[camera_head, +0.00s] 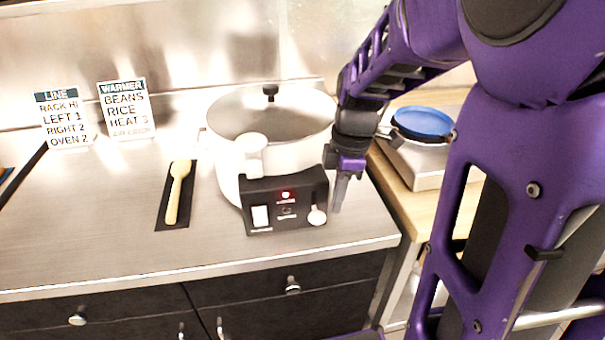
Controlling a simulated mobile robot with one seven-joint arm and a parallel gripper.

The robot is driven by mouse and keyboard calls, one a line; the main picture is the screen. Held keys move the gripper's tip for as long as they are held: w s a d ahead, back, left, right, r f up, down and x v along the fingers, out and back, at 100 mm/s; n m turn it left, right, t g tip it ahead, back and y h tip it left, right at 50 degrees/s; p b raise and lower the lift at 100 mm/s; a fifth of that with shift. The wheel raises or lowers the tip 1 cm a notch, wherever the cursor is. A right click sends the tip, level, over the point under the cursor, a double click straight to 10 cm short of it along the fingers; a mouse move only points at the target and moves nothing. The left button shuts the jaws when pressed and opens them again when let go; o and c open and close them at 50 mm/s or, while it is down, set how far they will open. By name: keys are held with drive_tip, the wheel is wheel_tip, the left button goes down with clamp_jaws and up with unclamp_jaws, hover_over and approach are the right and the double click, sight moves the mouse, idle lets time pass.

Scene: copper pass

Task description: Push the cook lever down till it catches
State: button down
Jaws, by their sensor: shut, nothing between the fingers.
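A white cooker (226,150) with a glass lid and black knob stands on the steel counter. Its black front panel (285,222) carries a white switch plate (260,216) at left, a lit red light (285,195) in the middle and a pale round-ended lever (317,216) at right. I cannot tell from this view whether the lever is up or down. My gripper (338,205) is shut and empty, pointing down just right of the panel, close to the lever. Whether it touches the panel is unclear.
A pale spoon (175,195) lies on a dark mat left of the cooker. Two signs (126,108) stand behind it. A blue-topped pan (423,123) sits at the right on a separate unit. The front left counter is clear.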

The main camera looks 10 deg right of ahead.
drive_tip(key=shift+r, duration=0.1)
wheel_tip(320, 180, up, 12)
drive_tip(key=d+p, duration=0.1)
drive_tip(key=p, duration=0.2)
drive_tip(key=shift+d, duration=0.15)
idle(0.6)
